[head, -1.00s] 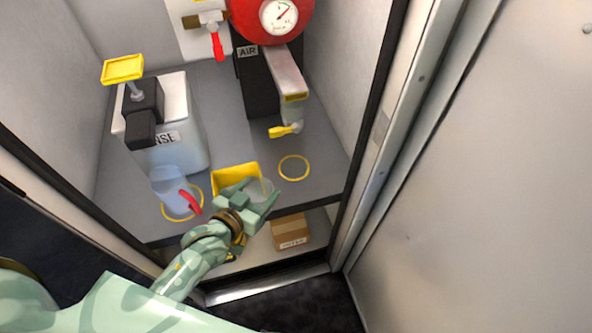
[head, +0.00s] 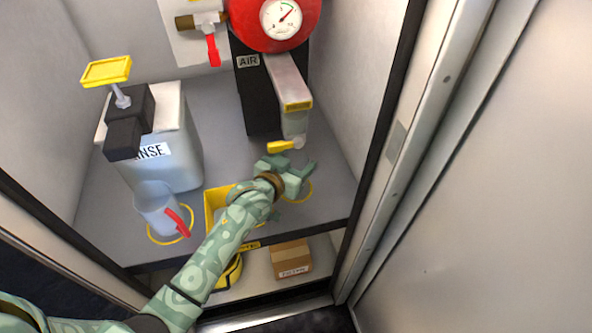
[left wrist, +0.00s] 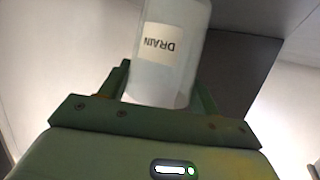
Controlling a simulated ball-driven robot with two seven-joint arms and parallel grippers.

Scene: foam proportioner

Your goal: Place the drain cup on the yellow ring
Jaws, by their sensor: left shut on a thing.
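My left gripper (head: 288,176) is over the yellow ring (head: 310,192) on the grey shelf, below the tap of the AIR unit. The hand covers much of the ring. In the left wrist view, the pale drain cup (left wrist: 168,55) has a white DRAIN label, upside down in the picture. It sits between the two green fingers (left wrist: 162,90), which are shut on it. My right gripper is out of view.
A clear jug (head: 156,206) with a red handle stands on another yellow ring at left, before the RINSE container (head: 180,165). A yellow bin (head: 213,203) is partly behind my forearm. The yellow-handled tap (head: 284,146) is close above the hand. A cardboard box (head: 290,258) is below.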

